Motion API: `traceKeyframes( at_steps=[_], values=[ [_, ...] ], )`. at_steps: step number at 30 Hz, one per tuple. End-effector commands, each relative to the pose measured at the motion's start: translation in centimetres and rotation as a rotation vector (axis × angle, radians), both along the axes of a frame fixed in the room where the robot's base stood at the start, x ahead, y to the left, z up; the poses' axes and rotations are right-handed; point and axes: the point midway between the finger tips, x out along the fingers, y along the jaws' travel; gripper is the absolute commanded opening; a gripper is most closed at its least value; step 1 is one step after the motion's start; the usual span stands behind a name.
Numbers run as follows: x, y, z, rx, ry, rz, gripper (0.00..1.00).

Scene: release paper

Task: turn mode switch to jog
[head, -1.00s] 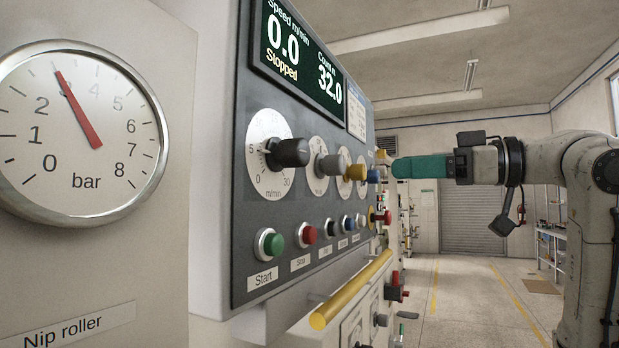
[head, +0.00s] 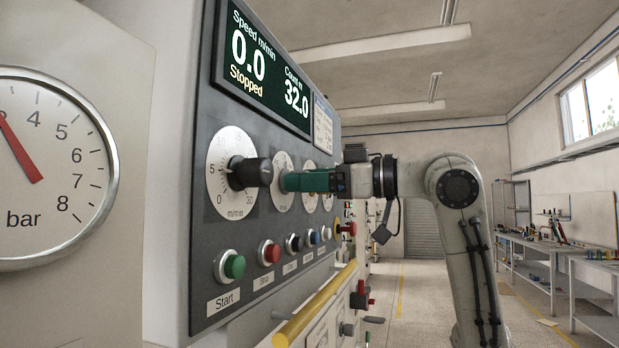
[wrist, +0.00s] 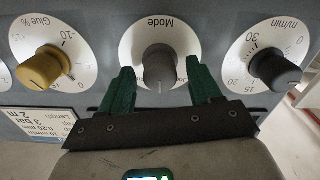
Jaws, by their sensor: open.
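The mode switch is a grey knob (wrist: 159,68) on a round white dial marked "Mode" (wrist: 160,22), upside down in the wrist view. My gripper (wrist: 160,72) has its two green fingers spread, one on each side of the knob. Whether the fingers touch the knob I cannot tell. In the head view my gripper (head: 285,181) is up against the second dial (head: 283,162) from the left, and its fingers hide the knob there.
A yellow glue knob (wrist: 43,68) is on the other side. Below are a green start button (head: 234,266), a red button (head: 272,253) and a yellow rail (head: 318,307).

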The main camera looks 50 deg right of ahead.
Motion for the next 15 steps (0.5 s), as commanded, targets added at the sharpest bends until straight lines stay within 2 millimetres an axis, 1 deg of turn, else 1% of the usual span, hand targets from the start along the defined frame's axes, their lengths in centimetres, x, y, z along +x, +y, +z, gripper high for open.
traceKeyframes(
  at_steps=[7, 15],
  values=[
    [0.06, 0.03, -0.02, 0.000, 0.000, 0.000, 0.63],
    [0.04, 0.03, -0.01, 0.000, 0.000, 0.000, 0.37]
  ],
)
